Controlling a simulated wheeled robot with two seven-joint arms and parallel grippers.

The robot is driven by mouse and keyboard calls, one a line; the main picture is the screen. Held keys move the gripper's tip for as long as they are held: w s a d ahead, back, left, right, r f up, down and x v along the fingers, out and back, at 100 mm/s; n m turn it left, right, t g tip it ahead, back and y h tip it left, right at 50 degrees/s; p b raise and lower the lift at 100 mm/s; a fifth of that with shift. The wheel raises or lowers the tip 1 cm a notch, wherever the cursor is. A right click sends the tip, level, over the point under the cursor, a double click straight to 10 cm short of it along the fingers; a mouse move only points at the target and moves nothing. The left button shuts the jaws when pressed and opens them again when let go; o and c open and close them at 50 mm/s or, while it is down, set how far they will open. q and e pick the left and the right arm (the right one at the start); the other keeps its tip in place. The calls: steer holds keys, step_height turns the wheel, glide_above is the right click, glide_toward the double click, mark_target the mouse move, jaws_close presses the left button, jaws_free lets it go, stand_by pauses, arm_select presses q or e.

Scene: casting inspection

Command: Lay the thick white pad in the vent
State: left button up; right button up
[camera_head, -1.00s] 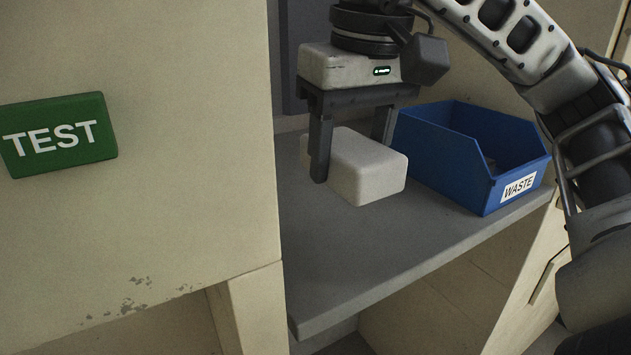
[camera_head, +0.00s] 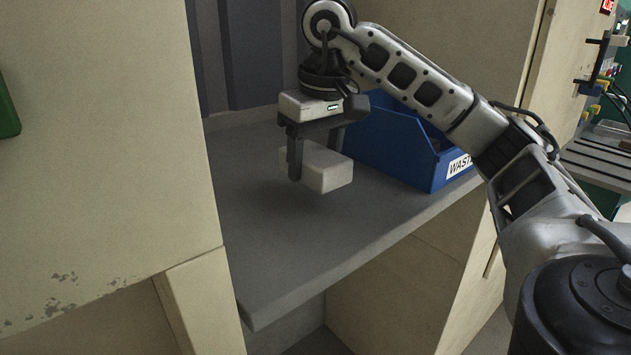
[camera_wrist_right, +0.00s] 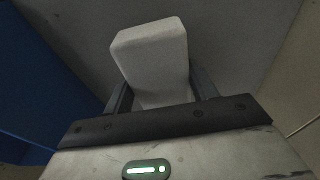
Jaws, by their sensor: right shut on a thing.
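The thick white pad (camera_head: 328,172) is a pale block with rounded edges. My right gripper (camera_head: 313,165) is shut on it, one finger on each side, with the pad sticking out beyond the fingers. The pad appears held a little above the grey shelf. In the right wrist view the pad (camera_wrist_right: 153,60) sits between the two fingers (camera_wrist_right: 160,92), slightly tilted. No vent can be made out in these views. My left gripper is not in view.
A blue bin (camera_head: 397,147) labelled WASTE stands on the grey shelf (camera_head: 300,240), just right of the pad. A cream cabinet wall (camera_head: 100,150) closes off the left. The front of the shelf is clear. A green sign edge (camera_head: 7,110) shows at far left.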

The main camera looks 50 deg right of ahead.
steer(key=f, duration=0.3)
steer(key=shift+w+d+f, duration=0.1)
steer(key=shift+d+f, duration=0.1)
steer(key=shift+f, duration=0.15)
steer(key=shift+f, duration=0.2)
steer(key=o, duration=0.9)
steer(key=shift+o, duration=0.2)
steer(key=shift+r, duration=0.1)
